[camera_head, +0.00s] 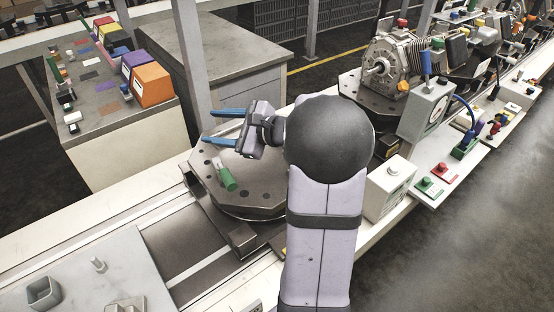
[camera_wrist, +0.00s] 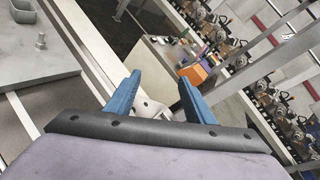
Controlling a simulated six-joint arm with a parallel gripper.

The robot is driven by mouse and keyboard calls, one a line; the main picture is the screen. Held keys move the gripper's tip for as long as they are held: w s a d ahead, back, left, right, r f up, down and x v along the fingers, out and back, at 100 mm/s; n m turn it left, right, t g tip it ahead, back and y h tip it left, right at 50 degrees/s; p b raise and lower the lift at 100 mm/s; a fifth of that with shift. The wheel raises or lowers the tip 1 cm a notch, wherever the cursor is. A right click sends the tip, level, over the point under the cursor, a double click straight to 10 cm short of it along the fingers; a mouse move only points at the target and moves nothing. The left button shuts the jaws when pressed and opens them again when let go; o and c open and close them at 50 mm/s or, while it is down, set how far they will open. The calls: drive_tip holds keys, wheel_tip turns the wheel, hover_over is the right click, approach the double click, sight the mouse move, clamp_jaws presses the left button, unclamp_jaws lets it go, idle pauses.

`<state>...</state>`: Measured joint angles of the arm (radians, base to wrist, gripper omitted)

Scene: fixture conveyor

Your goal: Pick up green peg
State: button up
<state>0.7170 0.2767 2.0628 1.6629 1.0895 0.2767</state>
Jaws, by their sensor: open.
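The green peg (camera_head: 228,179) lies on the round grey turntable plate (camera_head: 262,203), with a light grey piece at its upper end. I cannot make out the peg in the wrist view. My gripper (camera_head: 208,125) is open, with two blue fingers pointing left, and nothing shows held between them. In the head view it appears above the peg and apart from it. In the wrist view my gripper (camera_wrist: 158,83) also shows its fingers spread, with a pale part seen beyond the gap. My arm hides the right part of the plate.
The conveyor rail (camera_head: 110,219) runs past the plate. A grey fixture board with a bolt (camera_head: 98,265) is at lower left. Coloured boxes (camera_head: 152,85) stand on a side table. A motor-like assembly (camera_head: 392,62) and a grey button box (camera_head: 389,192) are to the right.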

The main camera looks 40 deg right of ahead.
drive_tip(key=s+d+f+m+t+h+b, duration=0.1)
drive_tip(key=s+d+f+m+b, duration=0.1)
drive_tip(key=s+d, duration=0.3)
drive_tip(key=s+d+f+m+t+h+b, duration=0.1)
drive_tip(key=s+d+f+m+h+b, duration=0.1)
drive_tip(key=d, duration=0.4)
drive_tip(key=s+d+f+m+t+h+b, duration=0.2)
drive_tip(key=s+d+f+m, duration=0.2)
drive_tip(key=s+d+f, duration=0.1)
drive_tip(key=shift+s+d+f, duration=0.1)
drive_tip(key=shift+s+f, duration=0.2)
drive_tip(key=shift+s, duration=0.35)
drive_tip(key=shift+s+d+f, duration=0.1)
drive_tip(key=shift+s+f, duration=0.2)
drive_tip(key=shift+s, duration=0.35)
drive_tip(key=shift+s+d+f+m+h, duration=0.4)
drive_tip(key=shift+f+m, duration=0.15)
drive_tip(key=shift+m, duration=0.3)
drive_tip(key=shift+s+d+f+m+h, duration=0.3)
drive_tip(key=shift+f+m, duration=0.25)
drive_tip(key=shift+m, duration=0.3)
drive_tip(key=shift+w+p, duration=0.65)
drive_tip(key=shift+w, duration=1.45)
drive_tip(key=shift+c, duration=0.5)
drive_tip(key=c, duration=1.1)
